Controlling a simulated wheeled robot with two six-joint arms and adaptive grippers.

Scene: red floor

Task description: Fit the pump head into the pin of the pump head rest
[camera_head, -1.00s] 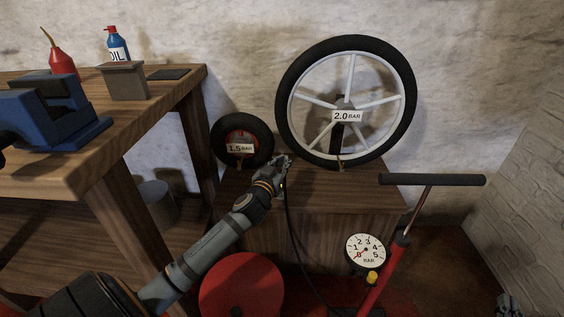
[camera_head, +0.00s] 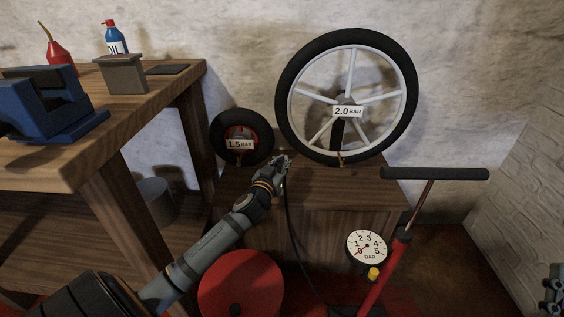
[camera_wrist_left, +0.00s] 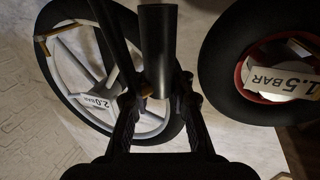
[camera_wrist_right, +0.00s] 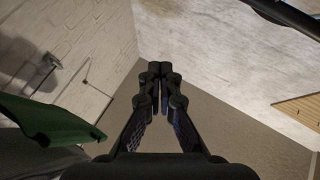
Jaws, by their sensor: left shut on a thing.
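My left gripper (camera_head: 283,163) is shut on the pump head, just above the front of the low wooden cabinet, between the two wheels. In the left wrist view the pump head (camera_wrist_left: 158,50) is a dark cylinder with a paler end, between the fingers. The black hose (camera_head: 290,230) hangs from it towards the pump (camera_head: 395,255). I cannot make out a pin or surely identify the pump head rest; a grey block (camera_head: 124,78) with a flat top stands on the workbench. My right gripper (camera_wrist_right: 160,72) is empty with its fingertips together; its arm barely shows at the right edge of the head view.
The small wheel (camera_head: 242,118) marked 1.5 bar and the large wheel (camera_head: 285,108) marked 2.0 bar stand on the cabinet (camera_head: 350,192). A gauge (camera_head: 367,246) sits beside the pump.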

